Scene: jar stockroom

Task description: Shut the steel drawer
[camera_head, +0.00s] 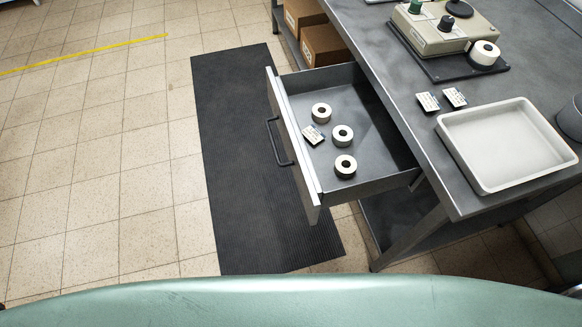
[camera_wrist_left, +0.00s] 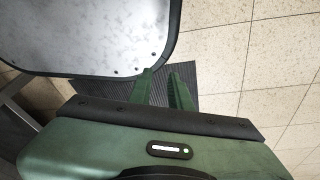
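The steel drawer (camera_head: 378,150) is pulled far out of the workbench (camera_head: 432,160) in the head view. Its pale front panel (camera_head: 296,138) faces left, with a dark bar handle (camera_head: 279,142) on it. No gripper shows in the head view. In the left wrist view my left gripper (camera_wrist_left: 164,76) has its two green fingers apart, with dark ribbed mat visible between them and nothing held. The drawer cannot be made out there. My right gripper is not in view.
A black ribbed mat (camera_head: 240,150) lies on the tiled floor left of the drawer, free of objects. The bench top holds a white tray (camera_head: 490,185), two labels (camera_head: 428,102) and a beige machine (camera_head: 445,28). Cardboard boxes (camera_head: 325,46) sit beneath the bench beyond the drawer.

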